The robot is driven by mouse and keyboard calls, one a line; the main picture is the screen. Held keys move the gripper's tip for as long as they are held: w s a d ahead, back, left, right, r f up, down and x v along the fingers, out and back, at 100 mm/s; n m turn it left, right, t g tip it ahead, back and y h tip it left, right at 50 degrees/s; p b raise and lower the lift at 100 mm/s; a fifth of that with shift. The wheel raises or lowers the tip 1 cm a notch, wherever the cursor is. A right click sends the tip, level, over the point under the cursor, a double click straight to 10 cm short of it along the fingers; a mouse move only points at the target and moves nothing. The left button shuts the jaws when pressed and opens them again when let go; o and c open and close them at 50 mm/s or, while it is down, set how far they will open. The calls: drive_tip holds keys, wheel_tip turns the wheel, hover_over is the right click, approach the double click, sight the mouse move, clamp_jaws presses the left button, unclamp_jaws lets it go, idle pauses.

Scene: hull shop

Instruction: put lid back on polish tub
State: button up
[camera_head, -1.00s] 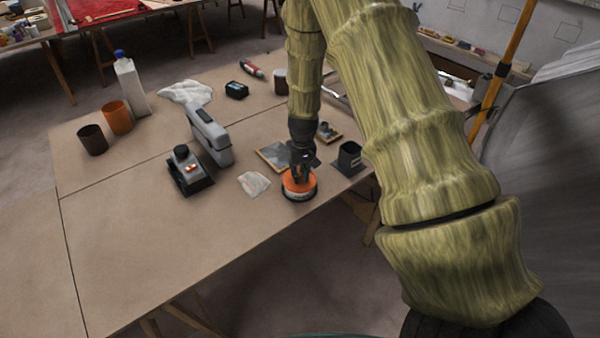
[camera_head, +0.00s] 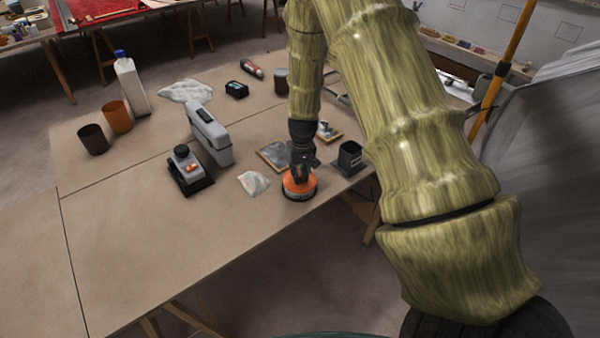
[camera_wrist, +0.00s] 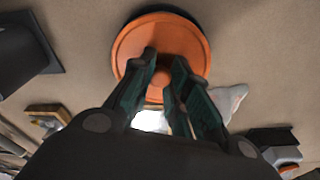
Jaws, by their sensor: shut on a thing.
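The orange lid (camera_head: 296,186) is on top of the dark polish tub (camera_head: 300,197) near the table's front right edge. In the wrist view the round lid (camera_wrist: 190,38) fills the top middle, with a small knob at its centre. My gripper (camera_head: 300,177) points down over the lid. In the wrist view my gripper (camera_wrist: 162,70) has its two fingers closed on the lid's knob. The lid looks level on the tub, but I cannot tell whether it is fully seated. Most of the tub is hidden under the lid in the wrist view.
A crumpled cloth (camera_head: 254,183) lies just left of the tub. A dark square holder (camera_head: 350,158) stands to the right, and a framed panel (camera_head: 272,154) lies behind. A grey sander (camera_head: 186,170) and a grey case (camera_head: 210,136) stand further left. The front left of the table is clear.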

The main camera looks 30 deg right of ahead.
idle(0.3)
drive_tip(key=o, duration=0.9)
drive_tip(key=shift+o, duration=0.3)
drive_tip(key=o, duration=0.5)
drive_tip(key=shift+c, duration=0.2)
drive_tip(key=shift+r+p, duration=2.4)
drive_tip(key=shift+r, duration=1.1)
